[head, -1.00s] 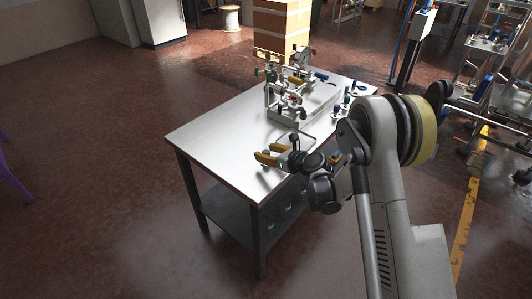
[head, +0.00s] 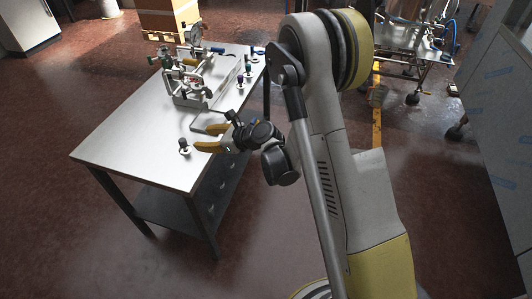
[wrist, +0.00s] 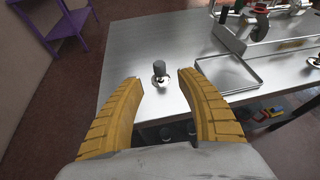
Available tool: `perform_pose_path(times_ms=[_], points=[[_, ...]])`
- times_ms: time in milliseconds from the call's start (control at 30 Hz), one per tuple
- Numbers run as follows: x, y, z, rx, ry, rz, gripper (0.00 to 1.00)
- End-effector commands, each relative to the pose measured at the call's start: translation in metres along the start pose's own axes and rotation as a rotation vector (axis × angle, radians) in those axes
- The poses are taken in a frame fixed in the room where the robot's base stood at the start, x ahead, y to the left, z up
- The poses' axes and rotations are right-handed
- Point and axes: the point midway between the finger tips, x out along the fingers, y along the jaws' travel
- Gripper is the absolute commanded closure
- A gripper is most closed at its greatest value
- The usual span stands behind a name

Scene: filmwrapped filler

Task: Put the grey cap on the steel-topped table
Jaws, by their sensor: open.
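A dark grey cap (wrist: 159,68) stands upright on a small shiny round base in the wrist view. It stands on the bare front part of the steel-topped table (wrist: 125,65). In the head view the cap (head: 183,143) is a small dark-topped piece near the table's front corner. My gripper has yellow ribbed fingers and is open and empty. In the wrist view the cap is just beyond the gap between the fingertips (wrist: 160,78), apart from both fingers. In the head view my gripper (head: 198,139) is right of the cap, over the table's right edge.
A shallow metal tray (wrist: 228,75) lies to the right of the cap. Behind it stands a fixture with valves (head: 195,80) and several small coloured-top pieces. The table's left half is clear. A purple frame (wrist: 62,25) stands on the floor.

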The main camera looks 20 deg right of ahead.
Motion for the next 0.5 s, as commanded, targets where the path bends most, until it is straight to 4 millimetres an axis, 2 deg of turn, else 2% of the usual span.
perform_pose_path(times_ms=[167,300,500], points=[[-0.046,0.003,0.042,-0.38,0.117,0.001,0.55],[-0.097,0.013,0.068,-0.756,0.237,0.036,0.55],[-0.179,0.038,0.083,-1.281,0.404,0.143,0.55]])
